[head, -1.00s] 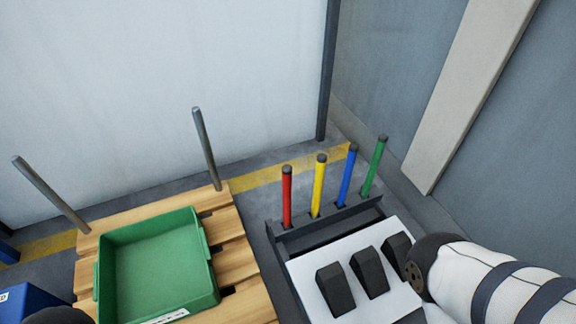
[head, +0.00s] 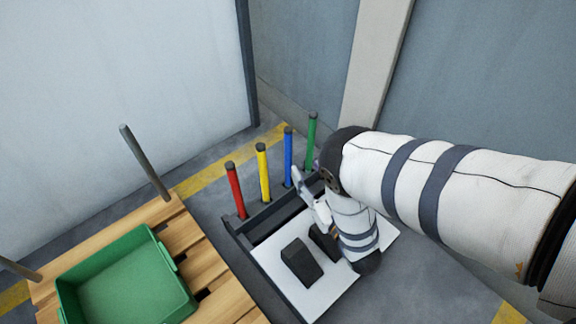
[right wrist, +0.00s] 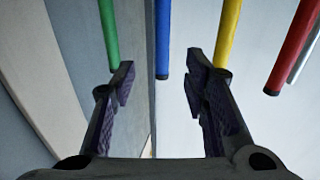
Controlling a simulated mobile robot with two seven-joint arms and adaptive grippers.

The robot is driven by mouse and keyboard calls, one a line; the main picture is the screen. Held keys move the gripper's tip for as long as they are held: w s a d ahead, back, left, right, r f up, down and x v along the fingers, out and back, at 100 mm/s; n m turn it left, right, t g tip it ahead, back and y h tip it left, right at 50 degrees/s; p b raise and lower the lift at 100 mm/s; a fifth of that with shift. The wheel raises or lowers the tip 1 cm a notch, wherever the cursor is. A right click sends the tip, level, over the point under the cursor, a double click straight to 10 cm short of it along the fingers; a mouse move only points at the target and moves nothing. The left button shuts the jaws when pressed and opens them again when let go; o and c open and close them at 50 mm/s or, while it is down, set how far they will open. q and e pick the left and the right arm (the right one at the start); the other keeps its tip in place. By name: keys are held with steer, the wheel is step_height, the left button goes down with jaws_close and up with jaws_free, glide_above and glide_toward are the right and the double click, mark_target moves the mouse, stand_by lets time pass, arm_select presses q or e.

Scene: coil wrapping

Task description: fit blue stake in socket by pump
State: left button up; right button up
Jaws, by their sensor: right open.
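The blue stake (head: 288,158) stands upright in a dark rack (head: 265,222), between the yellow stake (head: 263,172) and the green stake (head: 311,142). My right gripper (head: 302,184) is open beside the blue stake, just in front of it in the head view. In the right wrist view, the blue stake (right wrist: 162,45) shows between the two open fingers (right wrist: 160,75), apart from both; its depth relative to them is hard to tell. No pump or socket can be made out. My left gripper is not in view.
A red stake (head: 235,190) stands at the rack's left end. A white panel with black blocks (head: 301,262) lies in front of the rack, partly behind my right arm. A wooden pallet (head: 222,288) with grey posts (head: 145,162) and a green tray (head: 165,259) is at left.

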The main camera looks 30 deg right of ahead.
mark_target(290, 147)
steer(key=w+b, duration=0.1)
steer(key=w, duration=0.2)
steer(key=w+b, duration=0.2)
steer(key=w, duration=0.2)
steer(key=w+d+b, duration=0.1)
steer(key=w, duration=0.3)
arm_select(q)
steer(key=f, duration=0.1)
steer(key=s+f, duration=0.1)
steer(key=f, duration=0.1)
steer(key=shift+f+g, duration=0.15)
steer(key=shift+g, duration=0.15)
arm_select(e)
steer(key=shift+r, duration=0.1)
jaws_close()
